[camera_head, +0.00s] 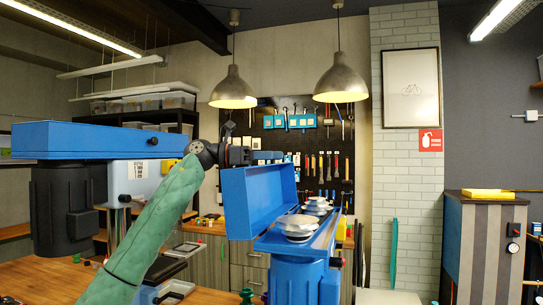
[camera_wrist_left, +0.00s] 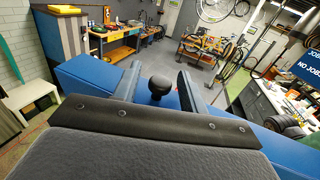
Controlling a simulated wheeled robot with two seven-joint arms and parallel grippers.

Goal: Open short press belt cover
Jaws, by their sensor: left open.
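The short press's blue belt cover (camera_head: 262,201) stands raised on edge in the head view, its hollow side facing the pulleys. The silver stepped pulleys (camera_head: 299,225) are exposed on the blue short press head (camera_head: 297,272). My left gripper (camera_head: 268,156) is at the top edge of the cover. In the left wrist view, the blue cover (camera_wrist_left: 90,72) lies across the view, with its black round knob (camera_wrist_left: 158,87) between the parted fingers of my left gripper (camera_wrist_left: 158,76). My right gripper is not in view.
A second press with a long blue cover (camera_head: 85,141) and dark motor (camera_head: 65,208) stands at the left, behind my left arm. A tool board (camera_head: 310,140) and drawers (camera_head: 250,262) are behind. A striped cabinet (camera_head: 484,245) stands right. A white stool (camera_wrist_left: 39,112) shows in the wrist view.

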